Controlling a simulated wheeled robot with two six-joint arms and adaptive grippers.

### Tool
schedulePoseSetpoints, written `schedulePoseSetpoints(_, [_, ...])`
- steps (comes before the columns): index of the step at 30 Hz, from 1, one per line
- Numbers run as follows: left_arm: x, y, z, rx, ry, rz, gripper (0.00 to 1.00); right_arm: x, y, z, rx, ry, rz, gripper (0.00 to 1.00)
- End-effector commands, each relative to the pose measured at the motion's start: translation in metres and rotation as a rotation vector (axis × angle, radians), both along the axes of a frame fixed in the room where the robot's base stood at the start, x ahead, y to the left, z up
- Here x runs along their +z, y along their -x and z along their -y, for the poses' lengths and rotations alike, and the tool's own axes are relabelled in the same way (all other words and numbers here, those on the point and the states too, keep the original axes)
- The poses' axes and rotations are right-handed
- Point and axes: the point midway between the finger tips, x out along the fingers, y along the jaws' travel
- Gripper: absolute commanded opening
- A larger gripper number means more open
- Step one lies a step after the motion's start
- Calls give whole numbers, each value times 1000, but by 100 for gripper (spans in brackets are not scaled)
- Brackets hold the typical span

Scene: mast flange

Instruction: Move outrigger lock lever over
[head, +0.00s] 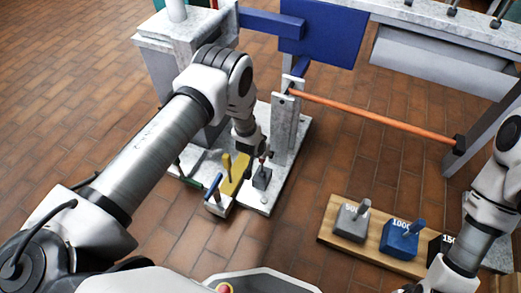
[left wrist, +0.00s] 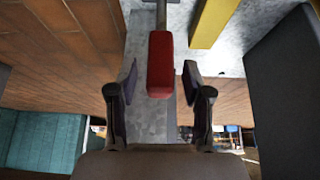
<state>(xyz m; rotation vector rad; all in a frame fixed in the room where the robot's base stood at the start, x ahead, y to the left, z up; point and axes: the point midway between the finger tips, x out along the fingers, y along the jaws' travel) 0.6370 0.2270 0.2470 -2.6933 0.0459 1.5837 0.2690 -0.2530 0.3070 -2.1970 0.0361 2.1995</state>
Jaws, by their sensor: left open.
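A lever with a red grip (left wrist: 160,65) on a thin grey shaft shows in the left wrist view. My left gripper (left wrist: 159,82) is open, with one finger on each side of the red grip and a visible gap to both. In the head view my left gripper (head: 252,146) points down over the grey base plate (head: 262,205), just above a small dark block (head: 262,178) with a short lever. The gripper and wrist hide much of this lever there. My right arm is at the right edge; its gripper is not in view.
A grey post (head: 285,130) with an orange bar (head: 370,120) stands behind. Several labelled weights, including a blue one (head: 400,240), sit on a wooden board (head: 340,243).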

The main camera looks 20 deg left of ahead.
Motion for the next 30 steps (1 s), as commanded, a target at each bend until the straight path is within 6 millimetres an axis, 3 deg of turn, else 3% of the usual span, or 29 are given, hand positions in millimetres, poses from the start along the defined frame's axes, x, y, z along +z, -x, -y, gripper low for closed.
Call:
schedulePoseSetpoints(6, [49, 26, -1, -1, 0, 2, 50, 0, 0, 0, 0, 0, 0, 40])
schedulePoseSetpoints(12, [84, 46, -1, -1, 0, 1, 50, 0, 0, 0, 0, 0, 0, 40])
schedulePoseSetpoints(16, [92, 51, -2, 0, 0, 1, 50, 0, 0, 0, 0, 0, 0, 40])
schedulePoseSetpoints(30, [91, 51, -1, -1, 0, 0, 50, 0, 0, 0, 0, 0, 0, 40])
